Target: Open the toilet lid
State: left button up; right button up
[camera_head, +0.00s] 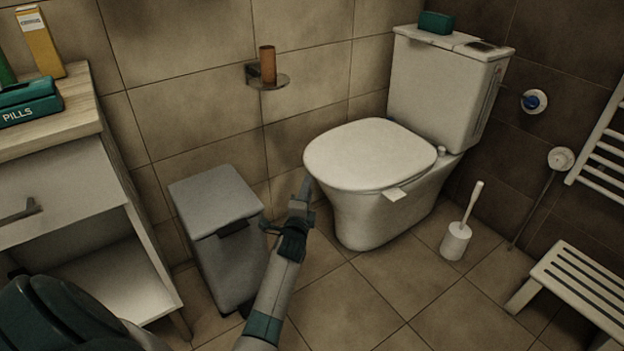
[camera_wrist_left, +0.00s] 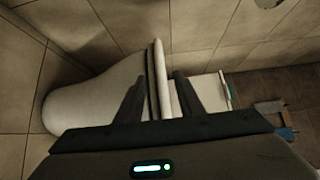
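The white toilet (camera_head: 375,215) stands against the back wall with its lid (camera_head: 370,153) down, lying flat over the bowl. My left gripper (camera_head: 306,188) is at the left front edge of the lid in the head view. In the left wrist view, its two dark fingers (camera_wrist_left: 157,98) are apart, with nothing gripped. The edge of the lid and seat (camera_wrist_left: 157,75) shows between them, with the white bowl (camera_wrist_left: 95,100) to the left. I cannot tell whether a finger touches the lid. My right gripper is not in view.
A grey bin (camera_head: 215,225) stands close left of my left arm. A toilet brush (camera_head: 456,240) and a slatted stool (camera_head: 585,285) are at the right. A cabinet (camera_head: 60,185) is at the left. A wall holder (camera_head: 268,82) carries a brown roll. Floor in front of the toilet is clear.

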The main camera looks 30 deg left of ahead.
pick_arm(q)
jog(key=b+x, duration=0.2)
jog(key=x, duration=0.5)
jog(key=shift+w, duration=0.2)
jog(key=shift+c, duration=0.6)
grip_shut()
